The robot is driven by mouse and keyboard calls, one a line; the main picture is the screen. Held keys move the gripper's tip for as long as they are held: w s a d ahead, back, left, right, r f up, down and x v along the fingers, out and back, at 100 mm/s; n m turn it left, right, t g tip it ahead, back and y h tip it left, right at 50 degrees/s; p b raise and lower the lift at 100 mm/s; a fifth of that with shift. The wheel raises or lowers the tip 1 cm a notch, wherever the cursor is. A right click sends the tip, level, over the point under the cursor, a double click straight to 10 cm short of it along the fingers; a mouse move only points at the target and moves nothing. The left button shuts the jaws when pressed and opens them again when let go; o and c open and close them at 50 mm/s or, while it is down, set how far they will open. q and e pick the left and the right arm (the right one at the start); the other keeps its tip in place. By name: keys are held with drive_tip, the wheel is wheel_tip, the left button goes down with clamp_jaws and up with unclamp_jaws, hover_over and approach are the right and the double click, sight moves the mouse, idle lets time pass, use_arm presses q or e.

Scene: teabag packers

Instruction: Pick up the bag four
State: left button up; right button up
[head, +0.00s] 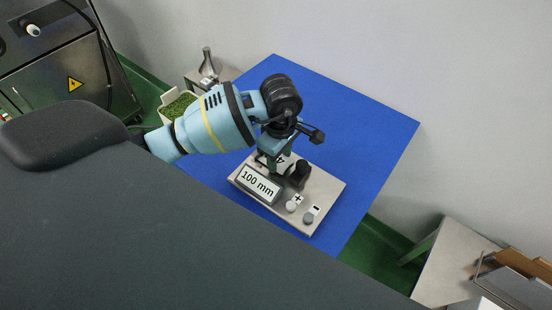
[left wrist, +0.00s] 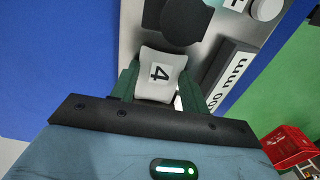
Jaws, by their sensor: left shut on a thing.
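The bag four is a small pale bag with a black 4. In the left wrist view the bag (left wrist: 160,73) sits between the two green fingers of my left gripper (left wrist: 157,85), which is shut on it. In the head view the bag (head: 279,160) shows partly under my left gripper (head: 276,158), at the far edge of a grey device (head: 325,205) with a 100 mm display. I cannot tell whether the bag touches the device. My right gripper is in neither view.
The device has a black round part (head: 300,172) beside the bag and plus and minus buttons. It stands on a blue table (head: 375,130) with free room to the right. A tub of green leaves (head: 177,106) is at the left. A red crate (left wrist: 288,146) shows in the left wrist view.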

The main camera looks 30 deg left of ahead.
sight(279, 163)
use_arm(q)
drive_tip(key=shift+c, duration=0.6)
drive_tip(key=shift+r, duration=0.2)
drive_tip(key=shift+r, duration=0.3)
drive_tip(key=r, duration=0.2)
drive_tip(key=shift+s+r, duration=0.3)
drive_tip(key=s+d, duration=0.1)
drive_tip(key=s, duration=0.6)
drive_tip(key=s+d+r, duration=0.1)
drive_tip(key=s+d, duration=0.1)
drive_tip(key=s, duration=0.6)
drive_tip(key=shift+d+r+b, duration=0.2)
drive_tip(key=shift+d+b, duration=0.05)
drive_tip(key=shift+b, duration=0.15)
